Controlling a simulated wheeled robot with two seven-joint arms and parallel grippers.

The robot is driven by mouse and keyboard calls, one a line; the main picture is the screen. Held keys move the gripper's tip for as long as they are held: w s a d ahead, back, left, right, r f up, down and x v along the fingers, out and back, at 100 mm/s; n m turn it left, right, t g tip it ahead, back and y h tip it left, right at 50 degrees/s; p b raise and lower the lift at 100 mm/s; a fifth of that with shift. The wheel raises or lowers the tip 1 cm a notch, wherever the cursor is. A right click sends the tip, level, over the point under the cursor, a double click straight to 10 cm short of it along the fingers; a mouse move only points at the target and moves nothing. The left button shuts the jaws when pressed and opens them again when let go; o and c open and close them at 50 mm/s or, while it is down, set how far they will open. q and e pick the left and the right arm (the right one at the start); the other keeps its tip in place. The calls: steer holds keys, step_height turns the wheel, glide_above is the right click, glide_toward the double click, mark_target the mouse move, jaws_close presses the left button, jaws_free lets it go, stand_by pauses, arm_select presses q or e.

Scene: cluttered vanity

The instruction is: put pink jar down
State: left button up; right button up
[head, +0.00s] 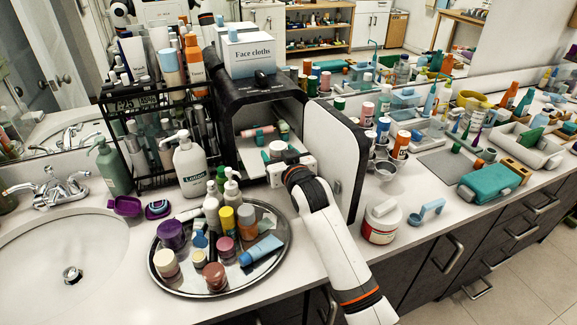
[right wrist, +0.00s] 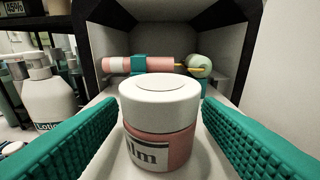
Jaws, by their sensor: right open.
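The pink jar (right wrist: 160,125) has a white lid and a label ending in "lm". It stands upright between the fingers of my right gripper (right wrist: 162,140) in the right wrist view, with a gap on both sides. The gripper is open, with green ridged pads. In the head view the jar's white lid (head: 278,147) shows at the mouth of the black cabinet (head: 227,125), with my right gripper (head: 281,158) reaching in from the front. The jar's base seems to rest on a pale surface, partly hidden. My left gripper is not in view.
The cabinet's door (head: 335,150) stands open to the right of my arm. A pink tube (right wrist: 140,65) lies behind the jar. A round tray (head: 190,288) of bottles stands front left, with a lotion bottle (head: 190,168) behind it. A white tub (head: 381,222) stands right.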

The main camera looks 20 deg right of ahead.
steer(key=s+r+b, duration=0.1)
steer(key=s, duration=1)
steer(key=shift+d+r, duration=0.2)
steer(key=shift+r, duration=0.15)
steer(key=shift+c, duration=0.2)
